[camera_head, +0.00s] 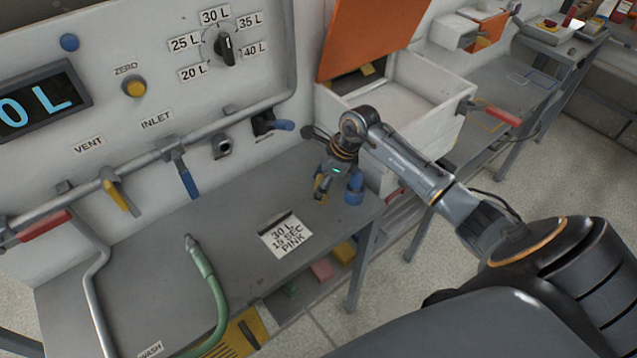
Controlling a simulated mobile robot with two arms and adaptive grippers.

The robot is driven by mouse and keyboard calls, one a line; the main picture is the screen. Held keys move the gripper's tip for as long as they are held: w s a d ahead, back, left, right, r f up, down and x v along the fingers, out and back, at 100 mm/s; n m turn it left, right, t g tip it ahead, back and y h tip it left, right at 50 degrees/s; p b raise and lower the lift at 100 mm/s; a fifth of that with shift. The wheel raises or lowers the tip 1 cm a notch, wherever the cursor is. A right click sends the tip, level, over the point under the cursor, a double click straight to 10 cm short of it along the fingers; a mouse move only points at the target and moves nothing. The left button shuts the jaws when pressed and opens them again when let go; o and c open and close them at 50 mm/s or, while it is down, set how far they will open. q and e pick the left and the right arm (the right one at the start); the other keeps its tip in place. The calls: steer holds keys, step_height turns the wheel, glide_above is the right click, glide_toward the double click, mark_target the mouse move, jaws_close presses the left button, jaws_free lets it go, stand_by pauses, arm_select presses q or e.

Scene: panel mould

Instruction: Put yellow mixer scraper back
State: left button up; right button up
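My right arm reaches in from the right, and my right gripper (322,190) points down just above the grey bench, left of a blue cylindrical part (354,190). A small yellow patch shows at its fingertips; I cannot tell whether it is a held piece or part of the gripper. Its finger opening is too small to judge. No yellow scraper can be made out for certain. A yellow piece with a dark slot (242,334) lies low under the bench's front edge, partly hidden. A small yellow item (367,69) shows by the orange lid. My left gripper is out of view.
The grey bench (235,255) carries a note card (286,236) and a green hose (207,275). A white bin (425,85) with a raised orange lid (370,35) stands behind my arm. Pipes and valve handles line the white panel. Bench space around the card is clear.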

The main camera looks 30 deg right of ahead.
steer(key=shift+o, duration=0.4)
steer(key=shift+r, duration=0.2)
steer(key=shift+s+d+r, duration=0.1)
steer(key=shift+d+r, duration=0.1)
steer(key=shift+r, duration=0.15)
steer(key=b+v, duration=0.2)
steer(key=v, duration=0.9)
